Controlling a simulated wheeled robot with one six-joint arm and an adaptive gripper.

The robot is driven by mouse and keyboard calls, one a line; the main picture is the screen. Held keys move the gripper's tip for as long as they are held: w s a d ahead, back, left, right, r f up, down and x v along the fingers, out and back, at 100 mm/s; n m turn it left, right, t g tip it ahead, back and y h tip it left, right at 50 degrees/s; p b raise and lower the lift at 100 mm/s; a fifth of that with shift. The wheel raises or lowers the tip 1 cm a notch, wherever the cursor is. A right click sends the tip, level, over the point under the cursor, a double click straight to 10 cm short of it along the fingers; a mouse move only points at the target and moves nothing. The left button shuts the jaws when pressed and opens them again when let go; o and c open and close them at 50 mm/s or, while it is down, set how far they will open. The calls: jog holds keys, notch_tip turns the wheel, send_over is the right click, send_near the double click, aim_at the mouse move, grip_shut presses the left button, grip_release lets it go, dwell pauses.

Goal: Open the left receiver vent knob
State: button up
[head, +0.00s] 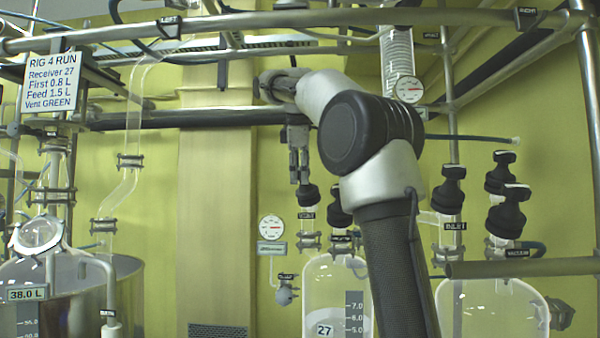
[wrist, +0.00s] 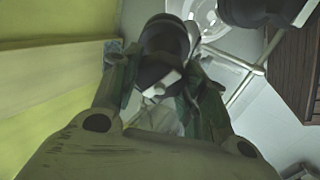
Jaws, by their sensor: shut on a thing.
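My gripper (head: 299,178) points down and is shut on a black knob (head: 308,195) on top of the left glass receiver. In the wrist view the two fingers of my gripper (wrist: 158,85) close around the dark knob (wrist: 165,45), with a pale square end showing between them. A small label sits just below the knob in the head view; I cannot read it for sure. The left receiver (head: 322,285) is a clear vessel with a "27" tag and a volume scale. How far the knob is turned cannot be told.
A second black knob (head: 340,207) stands close right of the held one, partly behind my arm. More black knobs (head: 453,186) top the right receiver (head: 490,310). A gauge (head: 271,228) is on the left. A sign (head: 53,83) reads "Receiver 27" and "Vent GREEN". Rails (head: 200,118) cross behind my arm.

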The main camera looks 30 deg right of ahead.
dwell(0.3)
jog(key=o, duration=1)
jog(key=shift+o, duration=0.2)
jog(key=v, duration=0.7)
jog(key=shift+r, duration=0.25)
